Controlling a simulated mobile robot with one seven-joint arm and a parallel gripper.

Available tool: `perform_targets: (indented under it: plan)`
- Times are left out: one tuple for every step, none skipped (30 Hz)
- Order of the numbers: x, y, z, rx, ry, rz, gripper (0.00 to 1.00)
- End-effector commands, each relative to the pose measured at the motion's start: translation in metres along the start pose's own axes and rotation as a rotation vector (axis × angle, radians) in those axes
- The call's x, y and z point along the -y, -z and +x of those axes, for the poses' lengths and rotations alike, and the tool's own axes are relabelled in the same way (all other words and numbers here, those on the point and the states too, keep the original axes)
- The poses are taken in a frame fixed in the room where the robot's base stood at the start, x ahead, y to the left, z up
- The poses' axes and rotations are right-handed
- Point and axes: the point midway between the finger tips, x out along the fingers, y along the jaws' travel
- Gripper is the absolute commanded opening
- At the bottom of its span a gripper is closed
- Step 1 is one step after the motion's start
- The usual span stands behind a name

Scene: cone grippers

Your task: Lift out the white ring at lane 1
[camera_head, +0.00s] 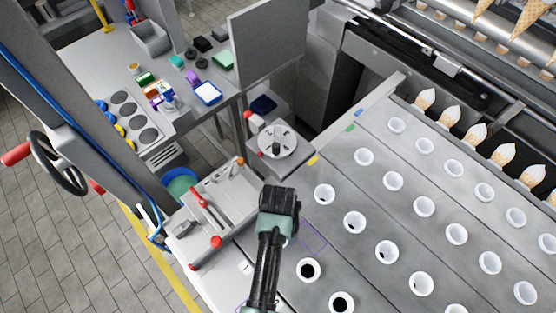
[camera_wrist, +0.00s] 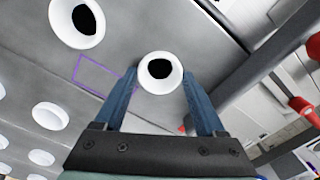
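In the wrist view a white ring (camera_wrist: 148,84) around a dark round hole sits in the grey deck. My gripper (camera_wrist: 159,74) has its two blue-grey fingers apart, one on each side of this ring in the picture. A gap shows between finger and ring, and I see no grip. Their height above the deck is hard to judge. In the head view my gripper (camera_head: 278,200) is at the deck's left edge, its fingers hidden.
Rows of white rings fill the deck (camera_head: 390,185); another dark-holed ring (camera_head: 333,306) is nearby. A purple outline (camera_head: 314,238) marks the deck. A bench fixture with red knobs (camera_head: 216,241) stands left of my gripper. A round plate (camera_head: 283,140) lies above it. Cones stand at the right.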

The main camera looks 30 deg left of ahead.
Motion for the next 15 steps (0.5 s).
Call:
perform_targets:
  plan:
    - [0.000,0.000,0.000,0.000,0.000,0.000,0.45]
    - [0.000,0.000,0.000,0.000,0.000,0.000,0.41]
    - [0.000,0.000,0.000,0.000,0.000,0.000,0.41]
    - [0.000,0.000,0.000,0.000,0.000,0.000,0.41]
    - [0.000,0.000,-0.001,0.000,0.000,0.000,0.41]
    - [0.000,0.000,-0.002,0.000,0.000,0.000,0.41]
    - [0.000,0.000,-0.003,0.000,0.000,0.000,0.41]
    - [0.000,0.000,-0.004,0.000,0.000,0.000,0.41]
    - [0.000,0.000,-0.006,0.000,0.000,0.000,0.41]
    - [0.000,0.000,-0.007,0.000,0.000,0.000,0.41]
    - [0.000,0.000,-0.009,0.000,0.000,0.000,0.41]
    - [0.000,0.000,-0.011,0.000,0.000,0.000,0.41]
    - [0.000,0.000,-0.013,0.000,0.000,0.000,0.41]
    - [0.000,0.000,-0.014,0.000,0.000,0.000,0.41]
    - [0.000,0.000,-0.016,0.000,0.000,0.000,0.41]
